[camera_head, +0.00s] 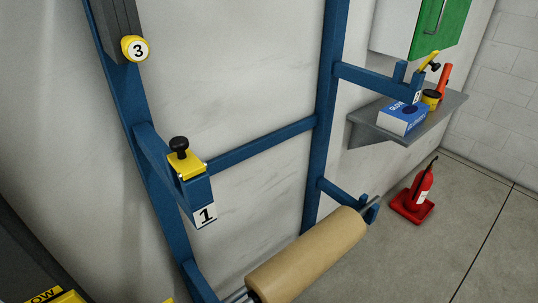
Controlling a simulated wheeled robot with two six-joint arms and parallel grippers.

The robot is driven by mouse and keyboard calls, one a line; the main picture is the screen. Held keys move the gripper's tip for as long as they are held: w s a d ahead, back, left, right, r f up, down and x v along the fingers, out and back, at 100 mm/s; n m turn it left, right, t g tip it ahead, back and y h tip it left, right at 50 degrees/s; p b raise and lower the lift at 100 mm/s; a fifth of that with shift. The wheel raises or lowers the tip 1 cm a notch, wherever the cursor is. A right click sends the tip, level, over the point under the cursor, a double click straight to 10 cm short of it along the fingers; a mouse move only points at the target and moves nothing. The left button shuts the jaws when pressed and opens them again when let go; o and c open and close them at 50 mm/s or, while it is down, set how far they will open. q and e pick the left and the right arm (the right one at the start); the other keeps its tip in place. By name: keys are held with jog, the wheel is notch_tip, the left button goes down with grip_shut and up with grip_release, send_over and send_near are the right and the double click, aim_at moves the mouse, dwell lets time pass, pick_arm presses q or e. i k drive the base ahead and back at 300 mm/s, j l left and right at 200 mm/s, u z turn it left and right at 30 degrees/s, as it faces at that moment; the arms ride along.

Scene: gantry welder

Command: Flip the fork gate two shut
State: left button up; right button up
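The blue rack has a fork arm (375,80) at the upper right, ending in an upturned tip with a small white label (417,97) whose number is too small to read surely. A yellow gate with a black knob (429,61) stands tilted up at that tip, not lying flat across it. On the nearer fork, labelled 1 (206,215), another yellow gate (187,165) with a black knob lies across the top. Neither of my grippers shows in this view.
A brown roll (307,256) lies across the lower forks. A grey shelf (378,131) behind the far fork holds a blue glove box (403,118) and other items. A red extinguisher (423,185) stands on the floor. A yellow knob marked 3 (135,49) is upper left.

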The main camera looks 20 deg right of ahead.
aim_at(435, 66)
jog(key=k+z, duration=0.1)
jog(key=z, duration=0.35)
jog(key=l+z, duration=0.15)
jog(key=z, duration=0.3)
jog(key=l+z, duration=0.15)
jog(key=z, duration=0.25)
jog(key=k, duration=0.05)
